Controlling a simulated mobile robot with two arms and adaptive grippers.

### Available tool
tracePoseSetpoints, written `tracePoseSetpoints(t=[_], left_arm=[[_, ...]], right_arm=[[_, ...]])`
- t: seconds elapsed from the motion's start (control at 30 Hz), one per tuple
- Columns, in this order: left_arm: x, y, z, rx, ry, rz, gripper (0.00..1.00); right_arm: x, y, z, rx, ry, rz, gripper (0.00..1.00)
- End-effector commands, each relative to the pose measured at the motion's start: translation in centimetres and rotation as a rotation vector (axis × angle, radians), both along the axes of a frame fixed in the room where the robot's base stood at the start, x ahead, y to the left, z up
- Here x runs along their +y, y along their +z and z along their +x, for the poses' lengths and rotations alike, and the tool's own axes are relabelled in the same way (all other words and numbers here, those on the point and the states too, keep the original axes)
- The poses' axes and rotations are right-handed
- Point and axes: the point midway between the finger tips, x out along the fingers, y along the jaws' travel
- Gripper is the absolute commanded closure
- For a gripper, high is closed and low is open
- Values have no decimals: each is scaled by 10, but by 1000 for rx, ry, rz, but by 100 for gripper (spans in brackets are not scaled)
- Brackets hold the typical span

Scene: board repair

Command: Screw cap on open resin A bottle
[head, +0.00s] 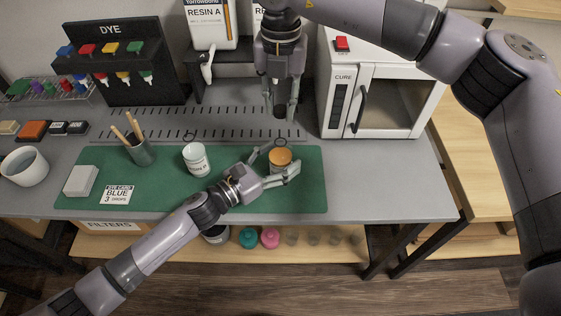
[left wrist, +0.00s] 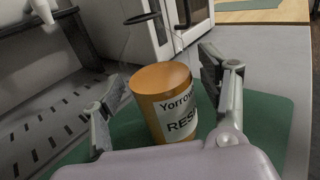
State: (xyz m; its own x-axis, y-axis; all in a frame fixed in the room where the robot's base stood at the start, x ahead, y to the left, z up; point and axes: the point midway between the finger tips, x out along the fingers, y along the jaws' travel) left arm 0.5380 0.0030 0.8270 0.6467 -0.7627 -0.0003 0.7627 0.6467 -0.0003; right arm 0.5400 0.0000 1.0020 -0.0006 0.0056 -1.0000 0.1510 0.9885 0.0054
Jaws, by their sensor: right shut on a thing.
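An orange bottle (head: 280,158) with a white label stands upright on the green mat (head: 313,190). In the left wrist view the orange bottle (left wrist: 162,90) shows part of a "Yorrow… RES" label. No separate cap shows on its flat orange top. My left gripper (head: 272,168) is open, its fingers on either side of the bottle; a gap shows at the right finger. My right gripper (head: 280,108) points down above and behind the bottle. It is shut on a small dark thing (head: 280,111), probably a cap, largely hidden between the fingers.
A white jar (head: 196,159) and a brush cup (head: 139,148) stand on the mat. The white CURE cabinet (head: 346,100) is at the back right. A RESIN A dispenser (head: 209,28) and the DYE rack (head: 115,55) are behind. The mat's right end is clear.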

Motion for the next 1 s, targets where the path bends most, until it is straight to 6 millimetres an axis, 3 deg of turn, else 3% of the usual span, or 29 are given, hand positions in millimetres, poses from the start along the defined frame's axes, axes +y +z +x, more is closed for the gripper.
tracePoseSetpoints(t=[1.0], left_arm=[[0,0,0,0,1,0,100]], right_arm=[[0,0,0,0,0,0,85]])
